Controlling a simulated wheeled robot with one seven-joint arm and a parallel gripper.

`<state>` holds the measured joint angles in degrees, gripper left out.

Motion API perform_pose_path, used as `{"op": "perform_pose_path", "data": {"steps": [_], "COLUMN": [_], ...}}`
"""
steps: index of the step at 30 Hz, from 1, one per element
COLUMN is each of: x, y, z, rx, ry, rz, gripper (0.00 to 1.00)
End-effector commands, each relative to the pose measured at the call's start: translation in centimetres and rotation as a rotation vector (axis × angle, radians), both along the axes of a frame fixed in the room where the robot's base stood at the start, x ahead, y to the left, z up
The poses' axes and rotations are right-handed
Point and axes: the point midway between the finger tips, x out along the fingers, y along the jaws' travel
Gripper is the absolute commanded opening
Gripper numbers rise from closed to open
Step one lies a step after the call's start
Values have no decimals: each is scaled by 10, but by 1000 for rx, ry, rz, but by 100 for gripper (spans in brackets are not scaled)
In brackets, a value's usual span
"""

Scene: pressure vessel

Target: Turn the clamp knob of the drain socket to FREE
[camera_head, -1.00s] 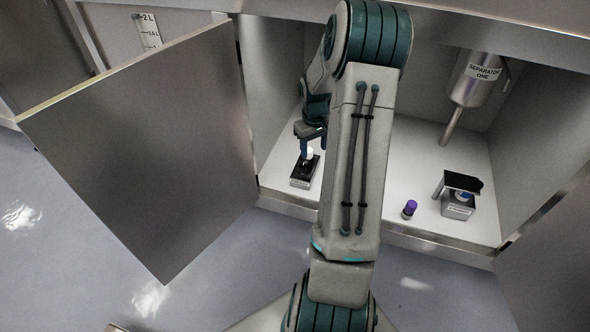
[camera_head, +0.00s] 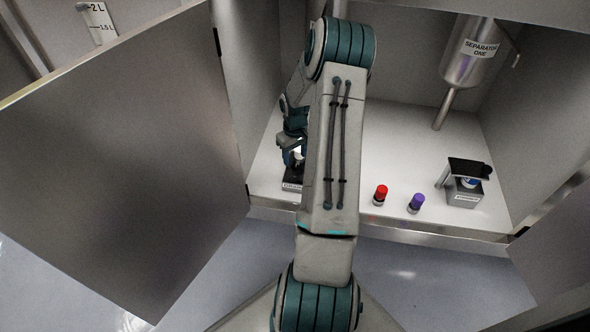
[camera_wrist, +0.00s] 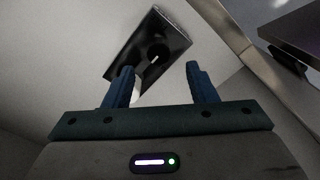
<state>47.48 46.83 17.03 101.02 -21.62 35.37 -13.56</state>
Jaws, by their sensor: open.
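A small box with a black top (camera_head: 291,176) stands on the cabinet floor at the left, partly hidden behind my arm. A white knob-like part (camera_head: 298,153) shows above it. The box's front label is too small to read. In the wrist view the black top (camera_wrist: 171,36) has a dark round recess and a small white mark. My gripper (camera_wrist: 162,75) is open, its two blue fingers pointing at the box. A white piece (camera_wrist: 136,90) shows beside the left finger; I cannot tell if they touch. In the head view my gripper (camera_head: 291,150) is just above the box.
A red-capped piece (camera_head: 380,194) and a purple-capped piece (camera_head: 416,203) stand near the cabinet's front edge. A second grey box (camera_head: 465,192) under a black plate (camera_head: 469,169) stands right. The SEPARATOR ONE vessel (camera_head: 470,55) hangs above. An open door (camera_head: 120,160) is at left.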

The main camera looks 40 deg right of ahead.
Motion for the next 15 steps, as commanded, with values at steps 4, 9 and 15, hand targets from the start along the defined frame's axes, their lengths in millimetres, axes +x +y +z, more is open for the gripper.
{"op": "perform_pose_path", "data": {"steps": [4,9,15], "x": [-1,-2,-2], "y": [-1,-2,-2], "z": [-34,-52,-59], "rx": [1,1,0], "ry": [2,2,0], "rz": [-3,-5,-5], "gripper": [52,52,52]}}
